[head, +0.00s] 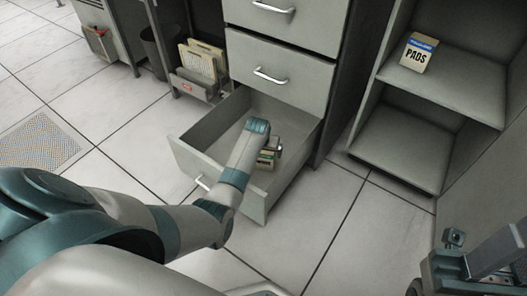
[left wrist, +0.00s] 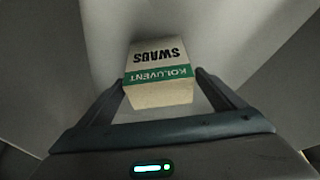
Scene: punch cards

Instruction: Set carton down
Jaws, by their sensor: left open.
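The swabs carton (left wrist: 158,92), cream with a green band reading KOLUVENT, is inside the open bottom drawer (head: 190,160). In the head view the carton (head: 265,161) shows only in part beside my left gripper (head: 272,150), which reaches down into the drawer. In the left wrist view the open fingers of my left gripper (left wrist: 160,80) stand on either side of the carton, with a small gap visible at the right. Whether the carton rests flat on the drawer floor is hard to tell. My right gripper (head: 440,266) is at the lower right, away from the drawer.
A pads box (head: 417,54) stands on the upper shelf (head: 462,92) at the right; the shelf below is empty. Closed drawers (head: 280,72) rise behind the open one. A file holder (head: 203,65) and a dark bin (head: 158,48) stand at the back left. The tiled floor around is clear.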

